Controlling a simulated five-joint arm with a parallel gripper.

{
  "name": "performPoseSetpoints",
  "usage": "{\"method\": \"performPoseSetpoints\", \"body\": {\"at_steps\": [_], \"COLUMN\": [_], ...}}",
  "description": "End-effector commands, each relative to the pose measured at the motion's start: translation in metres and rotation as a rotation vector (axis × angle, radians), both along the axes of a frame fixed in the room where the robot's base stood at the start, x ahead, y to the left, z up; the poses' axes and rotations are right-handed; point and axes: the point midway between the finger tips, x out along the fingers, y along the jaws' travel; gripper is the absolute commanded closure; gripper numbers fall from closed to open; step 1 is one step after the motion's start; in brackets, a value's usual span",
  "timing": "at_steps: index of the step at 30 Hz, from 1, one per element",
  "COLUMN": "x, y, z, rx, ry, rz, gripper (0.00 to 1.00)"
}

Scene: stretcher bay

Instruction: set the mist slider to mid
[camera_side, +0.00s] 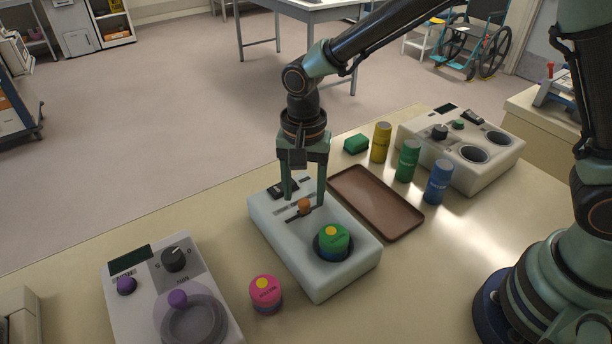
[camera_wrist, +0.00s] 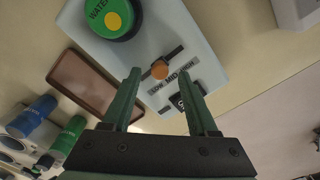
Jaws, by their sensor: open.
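The mist slider has an orange knob (camera_side: 304,204) in a dark slot on the pale humidifier-like unit (camera_side: 268,234). In the wrist view the knob (camera_wrist: 160,70) sits above printed LOW, MID and HIGH labels (camera_wrist: 173,78). It appears between LOW and MID, nearer MID, though the slant makes its exact setting unsure. My gripper (camera_side: 304,200) points down over the slider with its fingers apart. In the wrist view the open fingertips (camera_wrist: 163,79) lie either side of the knob, with visible gaps. A green-topped WATER container (camera_side: 333,240) sits in the unit's round well.
A brown tray (camera_side: 376,201) lies right of the unit, with yellow (camera_side: 381,142), green (camera_side: 407,160) and blue (camera_side: 438,181) cylinders beyond. A pink container (camera_side: 265,294) and a purple-knobbed device (camera_side: 172,293) stand to the left. Another device (camera_side: 462,148) is at the back right.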

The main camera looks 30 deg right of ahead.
Motion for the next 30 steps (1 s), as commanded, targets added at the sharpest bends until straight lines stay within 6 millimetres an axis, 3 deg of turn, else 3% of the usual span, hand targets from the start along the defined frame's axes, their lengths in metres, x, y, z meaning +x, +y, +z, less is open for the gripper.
{"method": "performPoseSetpoints", "body": {"at_steps": [9,15,30], "x": [0.001,0.001,0.000], "y": [0.000,0.000,-0.001], "z": [0.066,0.094,0.104], "rx": [0.002,0.002,0.001], "ry": [-0.005,-0.004,-0.002], "rz": [0.000,0.000,0.002], "gripper": [0.41,0.41,0.41]}}
